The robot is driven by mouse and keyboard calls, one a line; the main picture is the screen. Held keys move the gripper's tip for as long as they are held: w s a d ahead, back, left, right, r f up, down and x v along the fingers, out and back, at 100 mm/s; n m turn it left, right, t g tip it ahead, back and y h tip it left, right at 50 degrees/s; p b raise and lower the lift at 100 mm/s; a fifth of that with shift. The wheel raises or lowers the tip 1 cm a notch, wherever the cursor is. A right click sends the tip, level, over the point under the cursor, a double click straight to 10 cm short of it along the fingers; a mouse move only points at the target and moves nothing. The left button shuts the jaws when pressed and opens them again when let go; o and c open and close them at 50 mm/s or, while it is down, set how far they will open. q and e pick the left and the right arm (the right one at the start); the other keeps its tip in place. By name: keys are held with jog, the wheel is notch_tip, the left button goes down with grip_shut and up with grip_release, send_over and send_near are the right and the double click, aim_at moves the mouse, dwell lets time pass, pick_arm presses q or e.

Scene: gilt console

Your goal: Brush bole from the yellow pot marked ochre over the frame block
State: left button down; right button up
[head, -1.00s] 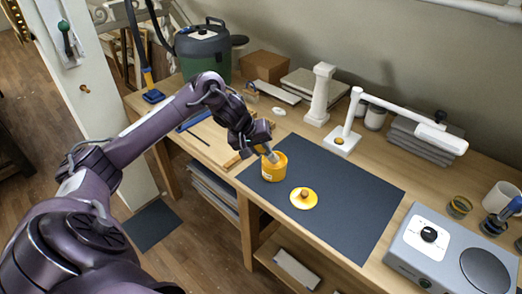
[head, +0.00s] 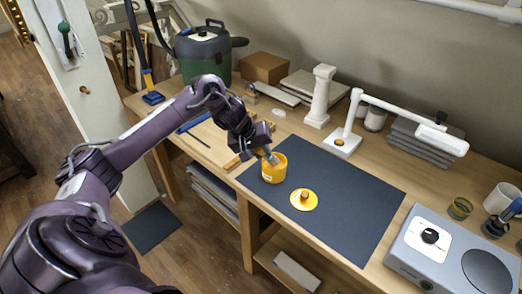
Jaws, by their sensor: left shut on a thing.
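The yellow pot (head: 273,175) stands open and upright on the dark mat (head: 345,205), near its left corner. Its label is too small to read. Its yellow lid (head: 304,200) with a knob lies flat on the mat to the right. My left gripper (head: 259,146) is shut on a brush (head: 271,157), of which a short lower part shows. The brush is tilted, with its low end at the pot's mouth; its tip is hidden. I cannot clearly pick out the frame block; a wooden board (head: 206,142) lies left of the mat. My right gripper is out of view.
A white lamp (head: 342,143) and a white column (head: 319,97) stand behind the mat. A grey device (head: 452,254), small jars (head: 460,208) and a white cup (head: 501,196) are at the right. The mat's right part is clear.

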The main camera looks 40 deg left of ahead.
pick_arm(q)
jog(key=shift+f, duration=0.45)
dwell(1.2)
jog(key=shift+f+p, duration=0.1)
jog(key=shift+p, duration=0.4)
dwell(1.2)
notch_tip(320, 180, up, 7)
jog(key=p, duration=0.9)
dwell(0.5)
jog(key=c, duration=1.9)
grip_release()
jog(key=shift+c, duration=0.9)
